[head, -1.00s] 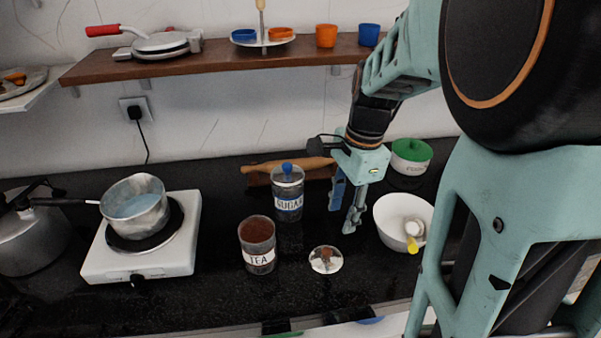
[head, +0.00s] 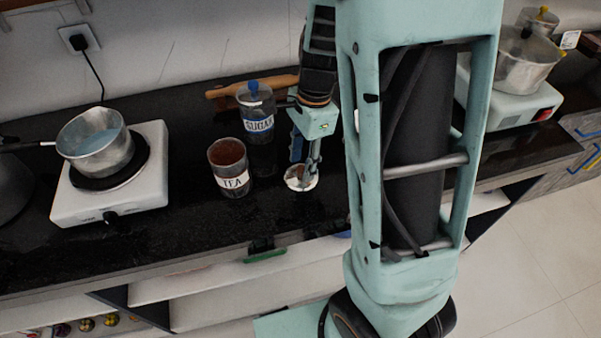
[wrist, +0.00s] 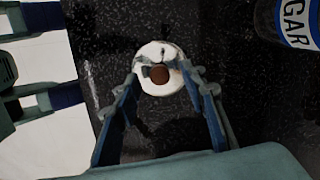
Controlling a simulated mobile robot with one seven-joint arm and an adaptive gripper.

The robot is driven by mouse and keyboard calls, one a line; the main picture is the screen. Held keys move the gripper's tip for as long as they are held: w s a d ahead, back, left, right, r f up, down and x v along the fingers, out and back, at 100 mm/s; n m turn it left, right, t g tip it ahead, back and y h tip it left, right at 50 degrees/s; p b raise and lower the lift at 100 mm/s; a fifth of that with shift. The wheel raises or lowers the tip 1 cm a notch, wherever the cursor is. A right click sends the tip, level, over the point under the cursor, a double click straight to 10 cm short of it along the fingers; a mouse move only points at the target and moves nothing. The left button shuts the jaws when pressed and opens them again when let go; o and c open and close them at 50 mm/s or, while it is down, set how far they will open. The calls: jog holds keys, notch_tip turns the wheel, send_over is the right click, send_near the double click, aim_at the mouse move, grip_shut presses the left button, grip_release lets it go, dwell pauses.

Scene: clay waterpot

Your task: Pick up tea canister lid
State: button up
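The tea canister lid, a pale shiny disc with a brown knob, lies on the black counter; in the head view (head: 291,183) my gripper partly covers it. In the wrist view the lid (wrist: 147,86) lies between the ends of my fingers. My gripper (wrist: 160,75) is open, pointing down, with one finger on either side of the knob; I cannot tell whether the fingers touch the lid. In the head view my gripper (head: 305,170) is right over the lid. The open tea canister (head: 229,158), labelled TEA, stands left of the lid with brown contents showing.
A pot (head: 97,146) sits on a white hot plate (head: 153,160) at left. Counter between the hot plate and tea canister is clear.

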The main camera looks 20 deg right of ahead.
jog(key=shift+f, duration=0.5)
grip_shut()
jog(key=shift+r, duration=0.1)
